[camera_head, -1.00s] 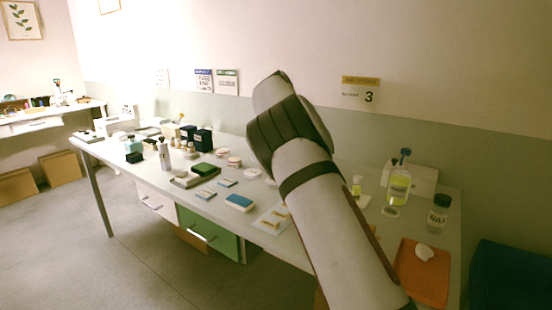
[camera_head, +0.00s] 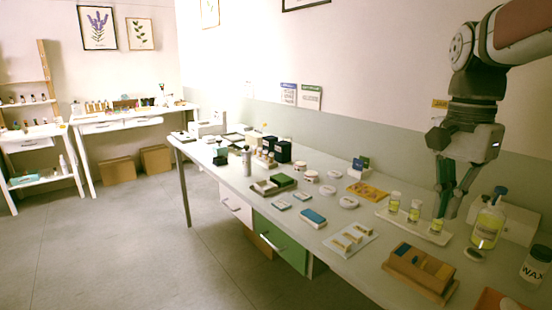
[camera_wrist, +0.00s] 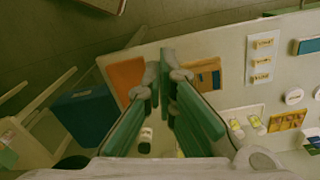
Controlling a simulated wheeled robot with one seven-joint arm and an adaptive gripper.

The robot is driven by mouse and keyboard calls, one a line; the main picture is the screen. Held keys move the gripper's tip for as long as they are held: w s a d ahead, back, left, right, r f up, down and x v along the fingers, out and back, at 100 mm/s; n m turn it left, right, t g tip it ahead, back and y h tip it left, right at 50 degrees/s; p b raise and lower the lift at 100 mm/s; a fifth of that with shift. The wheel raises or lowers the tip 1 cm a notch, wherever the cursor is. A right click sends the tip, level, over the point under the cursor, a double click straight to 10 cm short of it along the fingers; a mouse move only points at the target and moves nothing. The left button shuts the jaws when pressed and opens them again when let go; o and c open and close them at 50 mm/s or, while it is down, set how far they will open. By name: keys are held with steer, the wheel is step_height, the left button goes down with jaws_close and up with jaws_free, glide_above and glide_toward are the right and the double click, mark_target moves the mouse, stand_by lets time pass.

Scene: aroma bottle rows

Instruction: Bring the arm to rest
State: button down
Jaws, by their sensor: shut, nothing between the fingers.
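My gripper (camera_head: 445,212) hangs down at the right of the head view, over the back right of the long table (camera_head: 322,264). Its fingers are shut with nothing between them; in the wrist view they also show from above (camera_wrist: 165,70). I cannot tell the exact gap between fingertips and tray. My arm comes in from the upper right.
A large bottle (camera_head: 488,226) and a wax jar (camera_head: 535,265) stand right of the gripper. An orange mat (camera_wrist: 126,76) and a blue bin (camera_wrist: 86,112) show in the wrist view.

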steer(key=s+a+f+n+t+p, duration=0.1)
steer(key=s+a+n, duration=0.3)
steer(key=s, duration=0.5)
steer(key=s+a+f+n+t+p, duration=0.1)
steer(key=s+a+f+n+t, duration=0.2)
steer(key=s+n, duration=0.6)
steer(key=shift+s+a+f+t, duration=0.2)
steer(key=shift+s+a+t, duration=0.15)
steer(key=shift+a, duration=0.7)
